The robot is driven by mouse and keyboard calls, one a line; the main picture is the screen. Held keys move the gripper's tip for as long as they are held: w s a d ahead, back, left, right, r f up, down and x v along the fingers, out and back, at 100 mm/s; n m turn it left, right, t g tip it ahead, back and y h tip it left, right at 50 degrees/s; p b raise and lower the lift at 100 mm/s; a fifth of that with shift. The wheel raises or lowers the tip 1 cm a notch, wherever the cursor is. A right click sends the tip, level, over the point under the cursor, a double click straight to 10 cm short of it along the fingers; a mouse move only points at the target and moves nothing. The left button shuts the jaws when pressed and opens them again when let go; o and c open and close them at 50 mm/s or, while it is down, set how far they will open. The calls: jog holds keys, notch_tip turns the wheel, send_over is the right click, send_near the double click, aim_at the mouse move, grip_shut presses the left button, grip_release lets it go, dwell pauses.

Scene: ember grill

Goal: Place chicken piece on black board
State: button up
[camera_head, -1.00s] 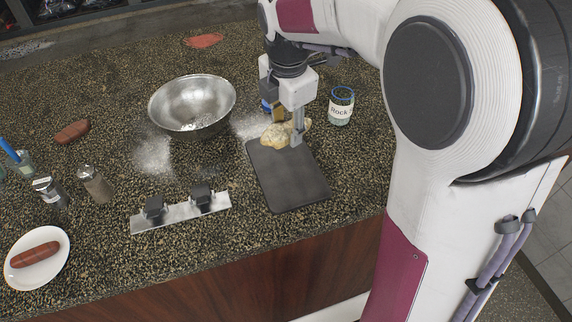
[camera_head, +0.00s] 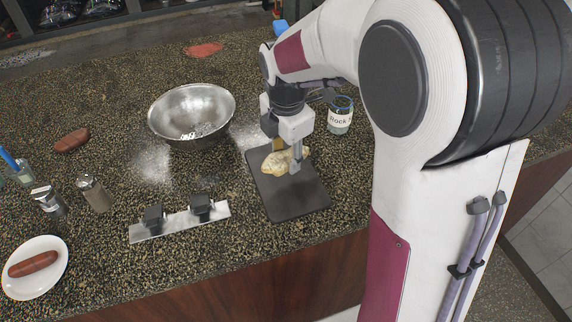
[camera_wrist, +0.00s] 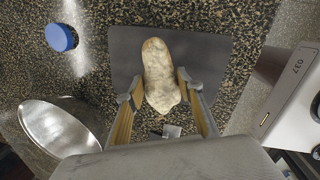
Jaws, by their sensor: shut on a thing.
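The chicken piece (camera_head: 277,163) is pale and cream-coloured. It is over the upper part of the black board (camera_head: 294,198), which lies flat on the counter. My gripper (camera_head: 284,165) is shut on the chicken, with one finger on each side of it. In the wrist view the chicken (camera_wrist: 159,75) lies lengthwise between the two fingers of my gripper (camera_wrist: 158,88), with the board (camera_wrist: 212,52) behind it. I cannot tell whether the chicken touches the board.
A metal bowl (camera_head: 192,113) stands left of the board, and a labelled jar (camera_head: 340,115) stands to its upper right. A metal strip with two black blocks (camera_head: 180,221) lies at the lower left. Shakers (camera_head: 93,192) and a plate with a sausage (camera_head: 36,283) are farther left.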

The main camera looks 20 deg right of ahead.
aim_at(286, 157)
jog(key=shift+f, duration=0.2)
jog(key=shift+f, duration=1.8)
jog(key=shift+f, duration=0.1)
jog(key=o, duration=1.2)
jog(key=shift+s+a+r, duration=0.1)
jog(key=shift+s+r, duration=0.1)
jog(key=shift+r, duration=1.05)
jog(key=shift+s+r, duration=0.2)
jog(key=shift+r, duration=1.05)
jog(key=shift+s+a+r, duration=0.1)
jog(key=shift+s+r, duration=0.1)
jog(key=shift+r, duration=1.05)
jog(key=shift+r, duration=0.1)
